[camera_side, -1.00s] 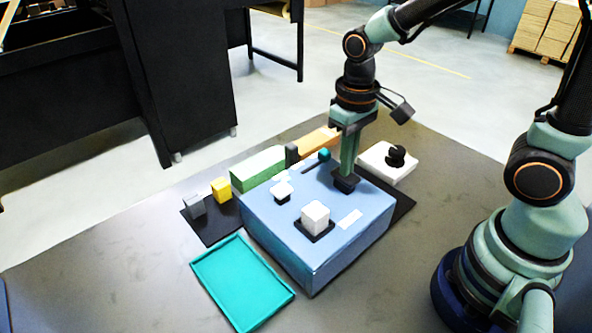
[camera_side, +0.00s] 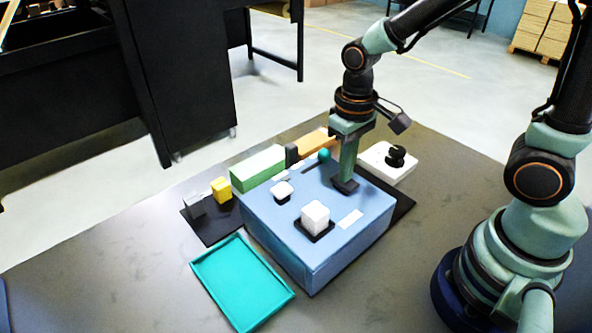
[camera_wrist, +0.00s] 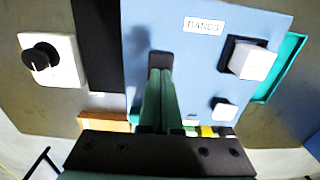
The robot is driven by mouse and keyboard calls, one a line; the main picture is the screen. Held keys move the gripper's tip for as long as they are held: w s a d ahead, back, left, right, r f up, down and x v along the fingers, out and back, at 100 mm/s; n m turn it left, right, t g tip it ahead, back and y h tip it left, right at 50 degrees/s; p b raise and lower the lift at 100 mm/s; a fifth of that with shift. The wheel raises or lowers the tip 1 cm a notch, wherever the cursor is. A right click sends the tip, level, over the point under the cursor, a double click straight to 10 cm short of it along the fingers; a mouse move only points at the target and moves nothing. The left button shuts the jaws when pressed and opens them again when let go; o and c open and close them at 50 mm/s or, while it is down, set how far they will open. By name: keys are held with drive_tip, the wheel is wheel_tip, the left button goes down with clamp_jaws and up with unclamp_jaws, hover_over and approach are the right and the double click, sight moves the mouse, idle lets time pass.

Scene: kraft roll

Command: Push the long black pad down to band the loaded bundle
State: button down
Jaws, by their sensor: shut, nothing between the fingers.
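The long black pad (camera_side: 346,187) is on the top of the blue box (camera_side: 270,225), toward its back right. It also shows in the wrist view (camera_wrist: 160,60). My gripper (camera_side: 345,178) is shut and empty, with its green fingers pointing down onto the pad. In the wrist view the fingertips (camera_wrist: 160,72) overlap the pad and seem to touch it; they hide part of it. A white block (camera_side: 315,217) sits on a black square on the box's front part. I cannot tell which thing is the loaded bundle.
A label reading BANDS (camera_wrist: 203,25) lies on the box top. A teal ball-ended lever (camera_side: 323,155) and a small white cap (camera_side: 283,190) are nearby. A white unit with black knob (camera_side: 395,157) stands behind. A teal tray (camera_side: 240,283) lies in front left.

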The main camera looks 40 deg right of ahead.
drive_tip(key=shift+r, duration=3.45)
drive_tip(key=s+d+r+t, duration=0.1)
drive_tip(key=d+r+t, duration=0.4)
drive_tip(key=r, duration=0.1)
drive_tip(key=shift+s+t, duration=0.25)
drive_tip(key=shift+t, duration=0.05)
